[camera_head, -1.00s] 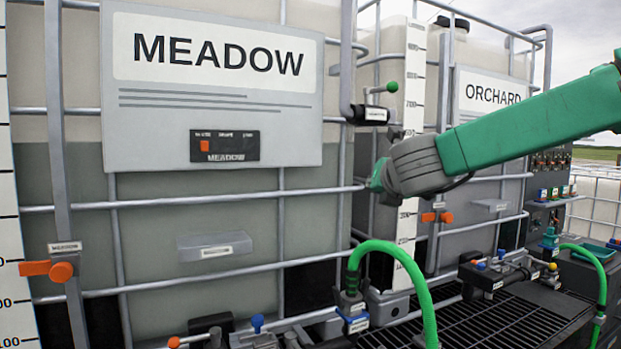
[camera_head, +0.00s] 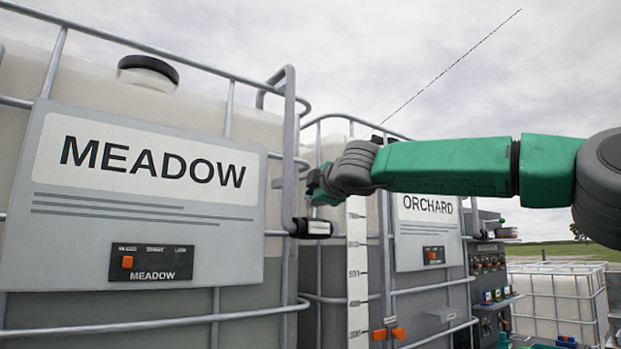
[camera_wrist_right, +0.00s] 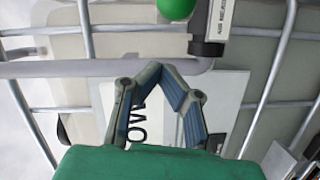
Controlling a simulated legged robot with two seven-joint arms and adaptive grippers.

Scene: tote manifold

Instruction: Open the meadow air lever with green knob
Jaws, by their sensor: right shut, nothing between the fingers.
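The meadow air valve (camera_head: 312,228) is a dark body with a white label on the tank's cage post, right of the MEADOW sign. Its green knob is not clear in the head view, where my right gripper (camera_head: 318,188) covers that spot. In the right wrist view the round green knob (camera_wrist_right: 176,7) is at the top edge, beside the labelled valve body (camera_wrist_right: 212,28). There my right gripper (camera_wrist_right: 161,75) has its fingertips together, empty, below the knob in the picture and apart from it. My left gripper is not in view.
The caged MEADOW tank (camera_head: 40,260) fills the left, with its sign (camera_head: 130,225). A grey cage pipe (camera_wrist_right: 80,68) crosses just beyond the fingertips in the wrist view. The ORCHARD tank (camera_head: 440,300) stands to the right. Open sky lies above my arm.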

